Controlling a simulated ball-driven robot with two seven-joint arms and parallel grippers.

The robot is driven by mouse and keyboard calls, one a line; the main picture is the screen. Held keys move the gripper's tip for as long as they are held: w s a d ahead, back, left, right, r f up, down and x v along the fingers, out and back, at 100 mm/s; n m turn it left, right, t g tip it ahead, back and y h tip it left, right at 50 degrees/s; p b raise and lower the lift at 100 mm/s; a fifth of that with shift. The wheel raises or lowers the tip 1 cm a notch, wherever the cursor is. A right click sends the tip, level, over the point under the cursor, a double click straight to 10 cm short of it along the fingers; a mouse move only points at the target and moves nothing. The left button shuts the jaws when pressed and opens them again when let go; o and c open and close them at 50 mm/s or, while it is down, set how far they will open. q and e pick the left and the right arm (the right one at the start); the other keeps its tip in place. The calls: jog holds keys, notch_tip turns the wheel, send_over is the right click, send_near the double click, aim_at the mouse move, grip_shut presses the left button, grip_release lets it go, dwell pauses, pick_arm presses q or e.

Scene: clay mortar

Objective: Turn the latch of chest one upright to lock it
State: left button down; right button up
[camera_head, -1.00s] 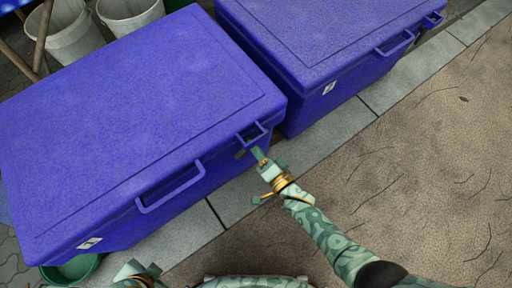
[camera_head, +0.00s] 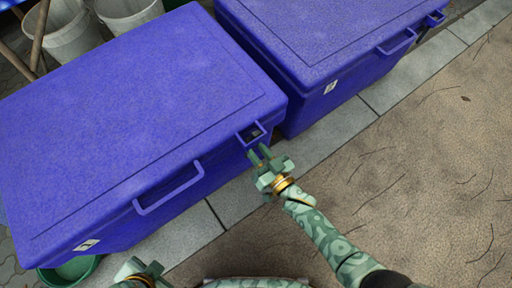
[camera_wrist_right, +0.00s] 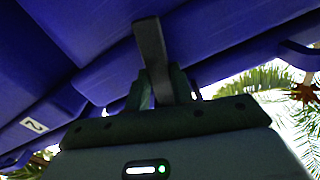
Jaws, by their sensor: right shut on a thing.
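The near blue chest (camera_head: 120,110) fills the left of the head view, lid closed. A second blue chest (camera_head: 310,45) stands beyond it. I cannot read their labels in the head view. My right gripper (camera_head: 259,153) is at the near chest's front, below the bracket at its right corner. In the wrist view its fingers (camera_wrist_right: 163,90) are shut on a dark grey bar, the latch (camera_wrist_right: 150,45), which rises nearly straight up the picture against the blue. The latch is hardly visible in the head view. My left gripper (camera_head: 140,272) shows partly at the bottom edge; its fingers are unclear.
A handle (camera_head: 168,190) juts from the near chest's front. A white label (camera_wrist_right: 34,126) in the wrist view seems to read 2. White buckets (camera_head: 70,35) stand behind at left, and a green basin (camera_head: 70,270) at lower left. The brown ground (camera_head: 420,150) at right is clear.

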jog(key=shift+s+f+n, duration=0.1)
jog(key=shift+f+n, duration=0.05)
jog(key=shift+n, duration=1.05)
pick_arm(q)
jog(key=shift+w+d, duration=0.2)
jog(key=shift+d, duration=0.1)
pick_arm(e)
jog(key=shift+n, duration=0.3)
pick_arm(q)
jog(key=shift+r, duration=0.1)
pick_arm(e)
jog(key=shift+d, duration=0.1)
jog(key=o, duration=1)
pick_arm(q)
jog(key=shift+s, duration=0.1)
